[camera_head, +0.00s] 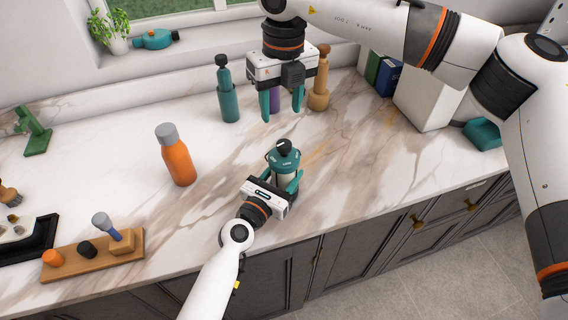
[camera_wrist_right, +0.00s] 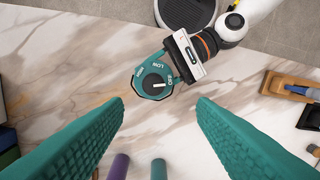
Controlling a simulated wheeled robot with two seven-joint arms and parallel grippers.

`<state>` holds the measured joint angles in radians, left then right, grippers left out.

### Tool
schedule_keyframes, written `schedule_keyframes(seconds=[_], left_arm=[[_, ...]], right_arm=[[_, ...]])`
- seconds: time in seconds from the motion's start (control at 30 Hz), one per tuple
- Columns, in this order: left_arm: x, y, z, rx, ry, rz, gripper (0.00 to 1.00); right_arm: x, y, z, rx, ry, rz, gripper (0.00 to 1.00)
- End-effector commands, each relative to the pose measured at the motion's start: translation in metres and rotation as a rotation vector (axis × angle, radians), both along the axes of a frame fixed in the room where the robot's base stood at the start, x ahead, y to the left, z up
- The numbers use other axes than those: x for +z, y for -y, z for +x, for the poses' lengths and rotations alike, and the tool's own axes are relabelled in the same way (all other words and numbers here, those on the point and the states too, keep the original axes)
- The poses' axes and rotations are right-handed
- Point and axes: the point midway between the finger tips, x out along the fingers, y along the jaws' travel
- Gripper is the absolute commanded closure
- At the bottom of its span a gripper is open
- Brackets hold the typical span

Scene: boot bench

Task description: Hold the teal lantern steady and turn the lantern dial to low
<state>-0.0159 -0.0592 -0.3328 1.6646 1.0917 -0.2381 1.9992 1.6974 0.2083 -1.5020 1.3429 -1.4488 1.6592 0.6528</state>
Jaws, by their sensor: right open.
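The teal lantern (camera_head: 285,160) stands upright on the marble counter near its front edge, with a black dial (camera_head: 283,146) on top. In the right wrist view the dial (camera_wrist_right: 154,84) shows a pale mark, and OFF, LOW and HIGH are lettered on the teal top around it. The mark seems to lie toward OFF, but it is small. My left gripper (camera_head: 284,179) has its teal fingers on both sides of the lantern's body, shut on it. My right gripper (camera_head: 281,116) is open and empty, pointing down above and behind the lantern. Its fingers (camera_wrist_right: 160,106) frame the lantern's near side in the wrist view.
An orange bottle (camera_head: 175,155) stands left of the lantern. A teal bottle (camera_head: 228,92) and a wooden pepper mill (camera_head: 319,82) stand behind, beside my right gripper. A wooden block board (camera_head: 95,255) lies at front left. The counter right of the lantern is clear.

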Motion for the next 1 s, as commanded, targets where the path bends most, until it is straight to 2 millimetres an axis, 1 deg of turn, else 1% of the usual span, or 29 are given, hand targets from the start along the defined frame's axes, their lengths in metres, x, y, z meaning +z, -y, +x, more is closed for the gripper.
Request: schedule_keyframes(seconds=[0.03, 0.07, 0.17, 0.2, 0.3, 0.4, 0.5, 0.57, 0.67, 0.77, 0.87, 0.97, 1.0], left_arm=[[0.000, 0.000, 0.000, 0.001, 0.000, 0.000, 0.80], [0.000, 0.000, 0.000, 0.001, 0.000, 0.000, 0.80], [0.000, 0.000, 0.000, 0.001, 0.000, 0.000, 0.80], [0.000, 0.000, 0.000, 0.001, 0.000, 0.000, 0.80], [0.000, 0.000, 0.000, 0.001, 0.000, 0.000, 0.80], [0.000, 0.000, 0.000, 0.001, 0.000, 0.000, 0.80], [0.000, 0.000, 0.000, 0.001, -0.001, 0.001, 0.80], [0.000, 0.000, 0.000, 0.000, -0.001, 0.001, 0.80], [0.000, 0.000, 0.000, 0.000, -0.001, 0.001, 0.80], [-0.001, 0.000, 0.000, 0.000, -0.001, 0.001, 0.80], [-0.001, 0.000, 0.000, 0.000, -0.001, 0.001, 0.80], [0.000, 0.000, 0.000, 0.000, -0.001, 0.001, 0.80], [0.000, 0.000, 0.000, 0.000, -0.001, 0.001, 0.80]], right_arm=[[-0.010, -0.004, -0.003, 0.034, -0.014, 0.039, 0.48], [-0.016, -0.008, -0.005, 0.065, -0.019, 0.073, 0.48], [-0.041, -0.028, -0.017, 0.201, -0.035, 0.236, 0.48], [-0.051, -0.038, -0.024, 0.263, -0.035, 0.321, 0.48], [-0.072, -0.062, -0.043, 0.404, -0.006, 0.549, 0.48], [-0.081, -0.082, -0.062, 0.504, 0.066, 0.774, 0.48], [-0.084, -0.095, -0.076, 0.560, 0.180, 0.977, 0.48], [-0.082, -0.099, -0.083, 0.572, 0.268, 1.084, 0.48], [-0.078, -0.099, -0.091, 0.555, 0.437, 1.227, 0.48], [-0.074, -0.091, -0.094, 0.497, 0.629, 1.314, 0.48], [-0.072, -0.075, -0.094, 0.408, 0.825, 1.337, 0.48], [-0.075, -0.051, -0.093, 0.298, 1.012, 1.290, 0.48], [-0.078, -0.040, -0.092, 0.253, 1.080, 1.252, 0.48]])
